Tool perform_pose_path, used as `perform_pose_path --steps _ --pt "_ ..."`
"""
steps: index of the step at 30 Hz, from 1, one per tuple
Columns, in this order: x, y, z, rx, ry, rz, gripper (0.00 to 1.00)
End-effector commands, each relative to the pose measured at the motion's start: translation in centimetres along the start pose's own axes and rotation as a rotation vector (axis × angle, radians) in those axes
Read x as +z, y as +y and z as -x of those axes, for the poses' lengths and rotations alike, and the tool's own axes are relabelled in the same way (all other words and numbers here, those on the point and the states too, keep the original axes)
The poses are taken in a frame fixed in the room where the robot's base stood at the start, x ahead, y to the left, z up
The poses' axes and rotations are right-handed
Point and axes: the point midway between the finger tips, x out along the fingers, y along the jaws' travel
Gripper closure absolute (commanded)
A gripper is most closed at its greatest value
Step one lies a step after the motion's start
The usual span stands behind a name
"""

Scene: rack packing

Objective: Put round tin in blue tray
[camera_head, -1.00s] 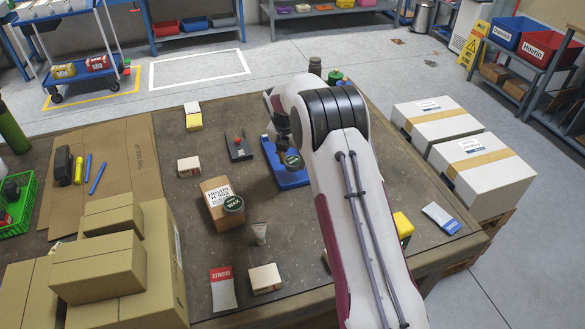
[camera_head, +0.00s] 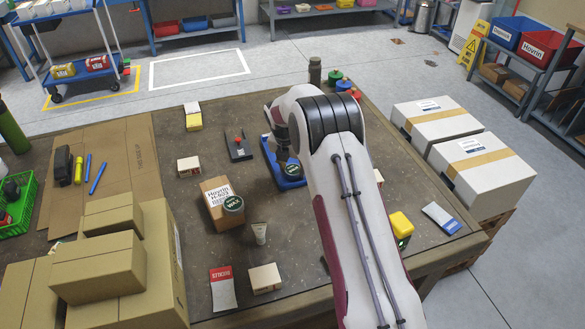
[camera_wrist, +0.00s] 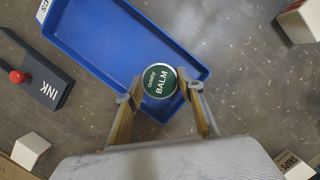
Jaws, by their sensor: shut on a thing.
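The round tin (camera_wrist: 160,81) has a green lid reading "BALM" and a silver rim. My gripper (camera_wrist: 162,99) is shut on it, with one finger on each side. The tin is over the near right end of the blue tray (camera_wrist: 100,30), inside its rim as seen in the wrist view. In the head view, the tin (camera_head: 292,168) shows low at the near end of the tray (camera_head: 270,160), beside my arm. My arm hides part of the tray and gripper. I cannot tell whether the tin touches the tray floor.
A dark "INK" stand with a red knob (camera_wrist: 16,77) lies left of the tray. Small white boxes (camera_head: 189,166) and a tube (camera_head: 260,233) stand around. The tray's far part is empty.

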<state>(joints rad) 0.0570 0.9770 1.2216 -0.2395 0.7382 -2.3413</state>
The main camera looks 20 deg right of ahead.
Motion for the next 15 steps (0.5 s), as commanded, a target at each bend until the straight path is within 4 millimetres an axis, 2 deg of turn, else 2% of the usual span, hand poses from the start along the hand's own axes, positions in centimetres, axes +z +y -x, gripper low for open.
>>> perform_pose_path --steps 5,6,8,15 --pt "-0.06 0.0 -0.23 0.0 0.0 0.0 0.85" --pt "-0.07 0.0 -0.28 0.0 0.0 0.0 0.6" --pt "-0.06 0.0 -0.25 0.0 0.0 0.0 0.46" --pt "-0.06 0.0 -0.25 0.0 0.0 0.0 0.46"
